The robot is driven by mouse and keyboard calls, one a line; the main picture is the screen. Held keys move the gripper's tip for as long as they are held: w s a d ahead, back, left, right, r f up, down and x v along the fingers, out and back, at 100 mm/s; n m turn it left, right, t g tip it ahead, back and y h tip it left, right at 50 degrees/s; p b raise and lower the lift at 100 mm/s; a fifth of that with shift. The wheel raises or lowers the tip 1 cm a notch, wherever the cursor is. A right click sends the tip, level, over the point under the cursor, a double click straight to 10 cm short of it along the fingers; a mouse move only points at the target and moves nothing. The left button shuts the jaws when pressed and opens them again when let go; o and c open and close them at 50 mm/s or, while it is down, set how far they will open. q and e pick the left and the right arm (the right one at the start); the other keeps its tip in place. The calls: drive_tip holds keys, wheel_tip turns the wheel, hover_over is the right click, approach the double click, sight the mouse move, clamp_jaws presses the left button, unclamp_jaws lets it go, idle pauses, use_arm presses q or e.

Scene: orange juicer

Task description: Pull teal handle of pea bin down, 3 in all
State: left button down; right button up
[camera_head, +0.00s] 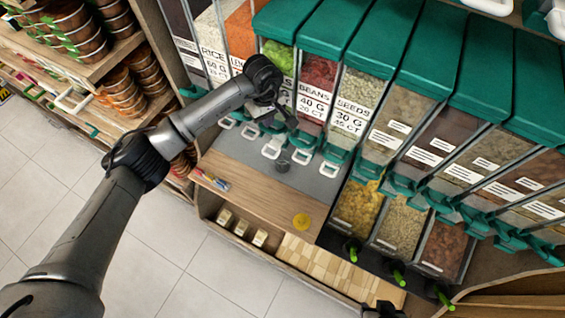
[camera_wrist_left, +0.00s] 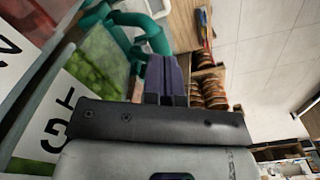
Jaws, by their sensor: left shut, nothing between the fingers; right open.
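The pea bin (camera_head: 278,57) has a teal lid and green contents, in the row of dispensers at the top of the head view. Its green contents also show through the clear wall in the left wrist view (camera_wrist_left: 97,66). My left gripper (camera_head: 288,120) is in front of the bin's lower part and hides much of its outlet and handle. In the left wrist view, its purple fingers (camera_wrist_left: 166,72) are shut together and empty, close beside a teal handle (camera_wrist_left: 145,32); I cannot tell whether they touch. My right gripper (camera_head: 383,309) shows only partly at the bottom edge, apparently open.
Bean (camera_head: 318,75) and seed bins (camera_head: 360,92) stand right of the peas, with white catches below. Shelves with baskets stand left. Open tiled floor lies in front.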

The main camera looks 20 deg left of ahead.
use_arm(q)
drive_tip(key=shift+f+b, duration=0.8)
drive_tip(key=shift+f, duration=0.5)
drive_tip(key=f+b, duration=0.1)
drive_tip(key=f, duration=0.1)
drive_tip(key=s+f+b, duration=0.1)
drive_tip(key=f+b, duration=0.1)
drive_tip(key=shift+a+f, duration=0.15)
drive_tip(key=shift+f, duration=0.05)
idle(0.5)
